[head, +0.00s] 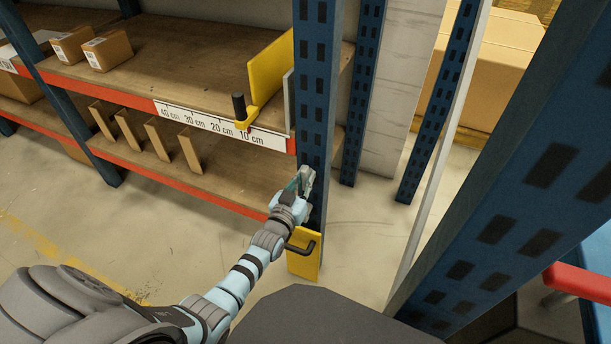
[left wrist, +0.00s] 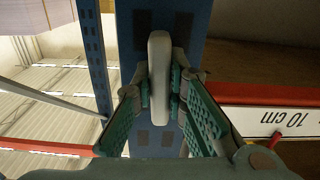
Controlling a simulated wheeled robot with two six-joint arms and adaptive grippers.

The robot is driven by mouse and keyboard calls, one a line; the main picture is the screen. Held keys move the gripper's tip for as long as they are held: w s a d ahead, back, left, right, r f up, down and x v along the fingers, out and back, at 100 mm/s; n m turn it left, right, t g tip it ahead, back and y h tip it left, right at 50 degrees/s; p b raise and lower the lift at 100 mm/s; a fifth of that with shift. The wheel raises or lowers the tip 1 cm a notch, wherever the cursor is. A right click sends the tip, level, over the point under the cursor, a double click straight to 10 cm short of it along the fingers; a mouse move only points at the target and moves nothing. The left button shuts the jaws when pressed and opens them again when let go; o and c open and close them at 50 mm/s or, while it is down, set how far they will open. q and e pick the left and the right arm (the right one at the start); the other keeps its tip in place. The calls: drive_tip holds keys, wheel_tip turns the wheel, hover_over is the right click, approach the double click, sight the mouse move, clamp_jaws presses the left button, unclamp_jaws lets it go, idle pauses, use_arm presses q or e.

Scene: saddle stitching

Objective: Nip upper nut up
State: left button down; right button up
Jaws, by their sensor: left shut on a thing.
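The upper nut (left wrist: 159,75) shows in the left wrist view as a pale grey, elongated, rounded piece in front of the blue rack post (left wrist: 190,40). My left gripper (left wrist: 160,88) has its two teal-padded fingers closed on either side of it. In the head view my left gripper (head: 300,184) is at the front post (head: 318,90), below the shelf edge, and largely hides the nut. The nut's thread and seat are hidden. My right gripper is in neither view.
A yellow plate with a black handle (head: 305,262) is at the post below my left gripper. A yellow guide (head: 270,72) with a black knob stands on the shelf by the 10 cm mark. Another blue post (head: 510,180) rises at the right. Open floor (head: 200,285) lies left.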

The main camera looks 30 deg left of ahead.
use_arm(q)
drive_tip(key=shift+m, duration=0.3)
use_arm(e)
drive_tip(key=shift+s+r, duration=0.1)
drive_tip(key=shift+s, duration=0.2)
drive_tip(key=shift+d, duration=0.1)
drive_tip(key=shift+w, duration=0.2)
use_arm(q)
drive_tip(key=c, duration=1.6)
unclamp_jaws()
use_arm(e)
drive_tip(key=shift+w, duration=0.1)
use_arm(q)
drive_tip(key=shift+s, duration=0.1)
drive_tip(key=s, duration=1.1)
drive_tip(key=shift+s+d, duration=0.3)
drive_tip(key=shift+s, duration=0.1)
